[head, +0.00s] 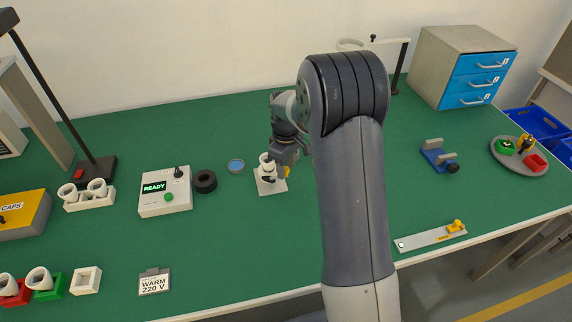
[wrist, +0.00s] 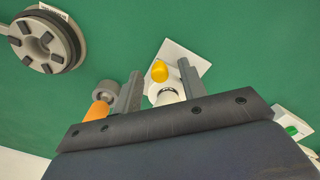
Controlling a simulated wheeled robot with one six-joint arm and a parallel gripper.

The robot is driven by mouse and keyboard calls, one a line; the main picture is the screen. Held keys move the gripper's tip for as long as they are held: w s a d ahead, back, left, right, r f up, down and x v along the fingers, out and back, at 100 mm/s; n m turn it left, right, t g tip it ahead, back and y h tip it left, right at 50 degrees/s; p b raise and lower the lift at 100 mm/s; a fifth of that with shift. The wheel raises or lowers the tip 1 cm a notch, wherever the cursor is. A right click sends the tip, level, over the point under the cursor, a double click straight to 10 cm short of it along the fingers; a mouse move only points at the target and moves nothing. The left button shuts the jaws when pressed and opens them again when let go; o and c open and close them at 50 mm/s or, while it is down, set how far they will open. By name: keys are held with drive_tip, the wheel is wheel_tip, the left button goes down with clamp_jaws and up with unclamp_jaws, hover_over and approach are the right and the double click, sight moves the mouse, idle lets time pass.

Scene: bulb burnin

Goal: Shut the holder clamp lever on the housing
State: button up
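The white housing (head: 265,163) stands on a light square base plate (head: 270,187) near the middle of the green table. Its yellow clamp lever (head: 287,171) shows only in part beside my gripper (head: 282,158), which hides some of the housing. In the wrist view, the lever's yellow knob (wrist: 159,70) lies between the two dark fingers of my gripper (wrist: 160,84). The fingers are apart, and I see no clear contact with the knob. The white housing (wrist: 158,92) and its plate (wrist: 183,58) show behind. Whether the lever is raised or down I cannot tell.
A tester box reading READY (head: 164,191), a black ring (head: 205,181) and a blue dish (head: 236,166) stand left of the housing. A grey bar with a yellow handle (head: 430,237) lies at the front right.

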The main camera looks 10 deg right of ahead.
clamp_jaws()
idle(0.4)
drive_tip(key=m, duration=0.1)
drive_tip(key=s+m, duration=0.1)
drive_tip(key=m, duration=0.1)
drive_tip(key=s+m+b, duration=0.1)
drive_tip(key=m, duration=0.1)
drive_tip(key=shift+a, duration=0.25)
drive_tip(key=m, duration=0.2)
drive_tip(key=s+m, duration=0.1)
drive_tip(key=m, duration=0.1)
drive_tip(key=shift+a, duration=0.4)
drive_tip(key=shift+s+a+m, duration=0.15)
drive_tip(key=shift+a+m, duration=0.05)
drive_tip(key=shift+m, duration=0.5)
drive_tip(key=shift+s+a+m, duration=0.15)
drive_tip(key=shift+a+m, duration=0.05)
drive_tip(key=shift+m, duration=0.5)
unclamp_jaws()
